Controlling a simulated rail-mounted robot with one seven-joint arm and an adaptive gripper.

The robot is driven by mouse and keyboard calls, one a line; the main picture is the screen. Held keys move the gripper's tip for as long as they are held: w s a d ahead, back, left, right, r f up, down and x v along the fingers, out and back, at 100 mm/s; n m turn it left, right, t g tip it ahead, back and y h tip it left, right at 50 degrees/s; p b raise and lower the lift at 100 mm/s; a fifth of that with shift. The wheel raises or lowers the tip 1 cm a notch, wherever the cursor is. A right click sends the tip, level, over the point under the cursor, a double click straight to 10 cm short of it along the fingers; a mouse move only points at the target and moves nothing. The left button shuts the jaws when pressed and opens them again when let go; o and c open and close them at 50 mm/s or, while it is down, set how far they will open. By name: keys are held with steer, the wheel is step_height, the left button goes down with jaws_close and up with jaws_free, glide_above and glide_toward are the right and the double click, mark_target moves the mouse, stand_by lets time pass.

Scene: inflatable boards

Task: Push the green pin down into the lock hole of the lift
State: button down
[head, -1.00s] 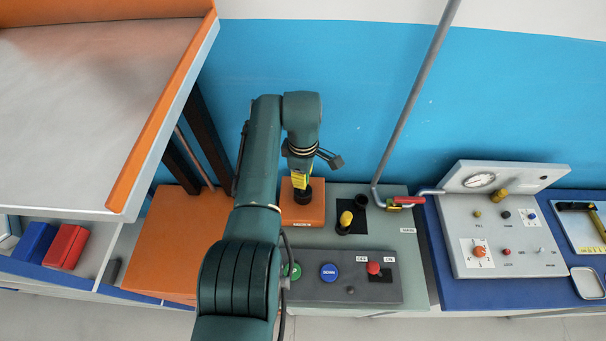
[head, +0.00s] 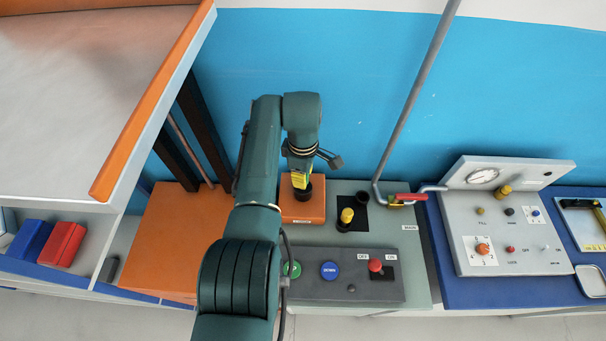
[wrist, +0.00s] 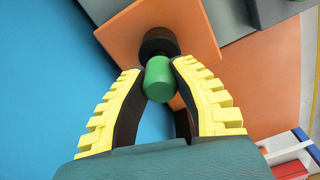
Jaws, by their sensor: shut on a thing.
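The green pin (wrist: 158,80) shows in the wrist view between the two yellow-ribbed fingers of my gripper (wrist: 157,68), which is shut on it. The pin's end points at a round black collar (wrist: 158,41) on the orange block of the lift. I cannot tell how far the pin is in the hole, as its lower end is hidden. In the head view my gripper (head: 300,180) is right over the black collar (head: 303,193) on the orange block (head: 303,209). The pin is hidden there by the fingers.
A grey panel with a blue button (head: 329,271), a green button (head: 291,269) and a red knob (head: 376,265) lies in front. A yellow-topped knob (head: 347,215) and a red-handled valve (head: 405,197) stand to the right. The raised platform (head: 90,90) is at left.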

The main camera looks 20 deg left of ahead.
steer(key=shift+f+b, duration=0.6)
steer(key=shift+f, duration=0.15)
steer(key=c, duration=0.9)
jaws_free()
steer(key=shift+o, duration=0.2)
